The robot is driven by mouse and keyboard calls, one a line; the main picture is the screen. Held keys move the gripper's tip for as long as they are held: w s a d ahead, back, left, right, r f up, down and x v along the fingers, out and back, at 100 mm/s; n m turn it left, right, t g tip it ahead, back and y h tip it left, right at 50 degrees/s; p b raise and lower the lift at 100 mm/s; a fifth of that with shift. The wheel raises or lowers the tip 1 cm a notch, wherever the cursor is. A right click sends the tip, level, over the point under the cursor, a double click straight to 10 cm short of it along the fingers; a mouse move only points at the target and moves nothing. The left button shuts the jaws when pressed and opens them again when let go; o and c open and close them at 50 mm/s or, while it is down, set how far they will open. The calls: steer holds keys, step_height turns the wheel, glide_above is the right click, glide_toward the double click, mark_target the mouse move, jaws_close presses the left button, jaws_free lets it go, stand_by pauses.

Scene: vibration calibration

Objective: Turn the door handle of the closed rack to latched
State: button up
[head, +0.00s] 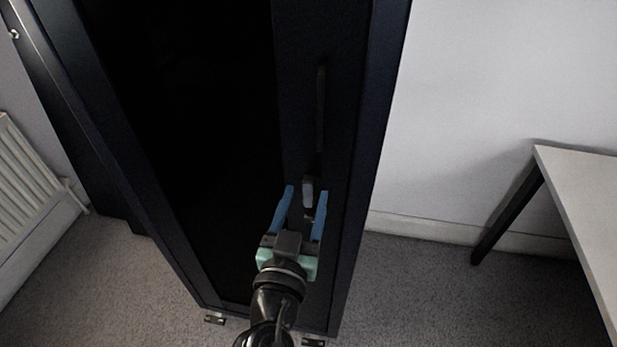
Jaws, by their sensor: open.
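The rack (215,130) is a tall dark cabinet in the middle of the head view, with its door shut. The door handle (308,190) shows as a small light-grey piece near the right side of the door, below a long dark vertical slot (320,110). My gripper (307,193) has two blue fingers and is open. Its fingertips point at the door, one on each side of the handle. I cannot tell whether they touch it. The lower part of the handle area is partly hidden by my gripper.
A white radiator (32,195) is on the wall at the left. A table with a pale top (590,200) and dark leg stands at the right. Grey carpet (420,290) is clear between the rack and the table. A white wall (480,90) is behind.

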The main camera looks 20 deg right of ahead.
mark_target(308, 189)
steer(key=shift+p+x, duration=0.3)
steer(key=shift+x, duration=1.5)
jaws_close()
